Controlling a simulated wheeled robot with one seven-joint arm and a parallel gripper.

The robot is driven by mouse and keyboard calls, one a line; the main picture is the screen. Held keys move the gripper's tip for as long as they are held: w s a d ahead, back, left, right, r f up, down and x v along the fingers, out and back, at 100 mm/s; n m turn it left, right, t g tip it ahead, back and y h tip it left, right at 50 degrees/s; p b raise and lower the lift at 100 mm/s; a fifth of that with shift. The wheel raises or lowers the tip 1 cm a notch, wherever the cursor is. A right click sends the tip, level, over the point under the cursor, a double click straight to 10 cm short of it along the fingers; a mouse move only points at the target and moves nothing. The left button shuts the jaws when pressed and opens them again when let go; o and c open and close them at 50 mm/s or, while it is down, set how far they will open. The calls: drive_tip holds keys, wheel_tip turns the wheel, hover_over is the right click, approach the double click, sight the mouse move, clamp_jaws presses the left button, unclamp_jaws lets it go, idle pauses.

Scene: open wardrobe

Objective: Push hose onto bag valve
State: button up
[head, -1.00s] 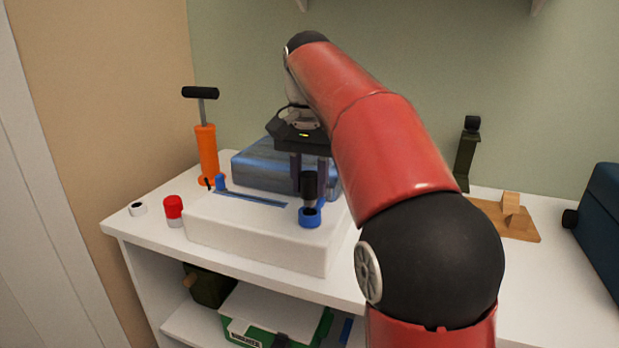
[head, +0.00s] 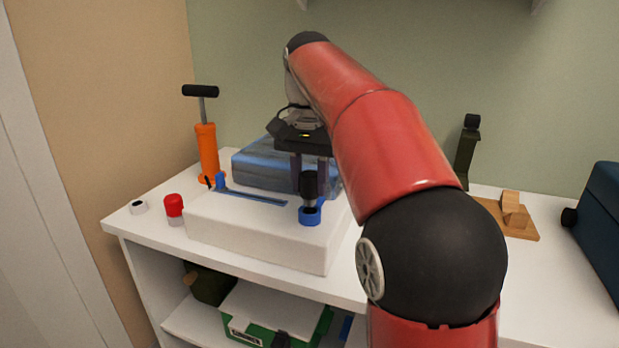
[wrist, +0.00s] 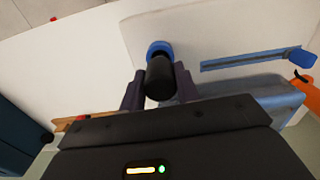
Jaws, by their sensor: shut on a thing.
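The hose end is a black cylinder (head: 309,184), upright between the fingers of my gripper (head: 309,172), which is shut on it. The bag valve is a round blue ring (head: 310,217) at the front right of the white bag (head: 255,236). The hose end's lower tip is at the valve's opening; I cannot tell whether it is seated in it or just above. In the wrist view the hose end (wrist: 160,80) stands between my gripper's fingers (wrist: 159,88), with the blue valve (wrist: 158,47) right behind it.
A blue strip with a slider (head: 250,196) lies along the bag's top. A blue-grey folded bundle (head: 262,165) is behind. An orange pump (head: 207,150), a red-capped bottle (head: 174,208) and a white ring (head: 138,208) stand left. A wooden stand (head: 515,215) and dark blue case (head: 600,215) are right.

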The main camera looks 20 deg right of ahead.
sight(309, 174)
drive_tip(key=shift+f+b, duration=0.8)
drive_tip(key=shift+f, duration=0.7)
drive_tip(key=o, duration=1.2)
drive_tip(key=shift+r, duration=0.15)
wheel_tip(309, 174, up, 8)
drive_tip(key=p, duration=0.3)
drive_tip(key=shift+f, duration=0.2)
drive_tip(key=s+f+n+t, duration=0.2)
drive_tip(key=s+f, duration=0.4)
drive_tip(key=s, duration=0.1)
drive_tip(key=s+f+n+t, duration=0.1)
drive_tip(key=s+f+n, duration=0.1)
drive_tip(key=s+f, duration=0.5)
drive_tip(key=s+f+n+t, duration=0.2)
drive_tip(key=s+f+n, duration=0.1)
drive_tip(key=s+f, duration=0.4)
drive_tip(key=shift+s+f+t, duration=0.2)
drive_tip(key=shift+s+t, duration=0.1)
drive_tip(key=shift+s, duration=0.2)
